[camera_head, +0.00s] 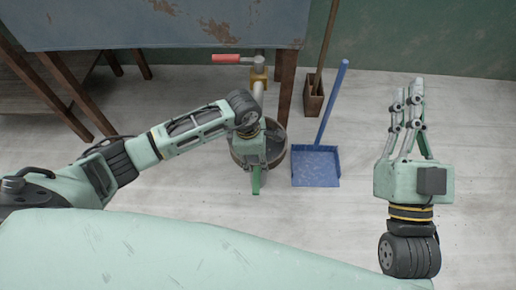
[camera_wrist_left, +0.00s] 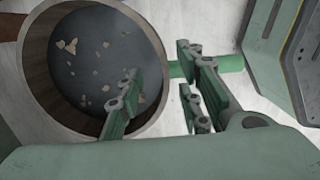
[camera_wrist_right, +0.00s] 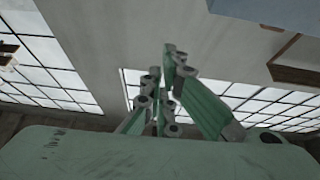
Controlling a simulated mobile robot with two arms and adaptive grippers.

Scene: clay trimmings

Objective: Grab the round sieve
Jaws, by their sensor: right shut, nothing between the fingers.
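The round sieve (camera_wrist_left: 85,70) has a brown wooden rim, a dark floor with several pale clay bits, and a green handle (camera_wrist_left: 232,63). In the head view the sieve (camera_head: 281,137) stands below my left gripper, which hides much of it; the green handle (camera_head: 256,181) points toward me. My left gripper (camera_wrist_left: 158,70) points down with its fingers apart, over the rim on the handle side. One finger overlaps the bowl and the others overlap the handle; contact cannot be told. My right gripper (camera_head: 408,92) is raised at the right, shut and empty.
A blue dustpan (camera_head: 316,168) lies on the floor right of the sieve, its handle slanting up. A worn blue table (camera_head: 150,25) with wooden legs stands behind. A wooden box (camera_head: 312,103) with a broom-like handle stands near the green wall. The floor at right is clear.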

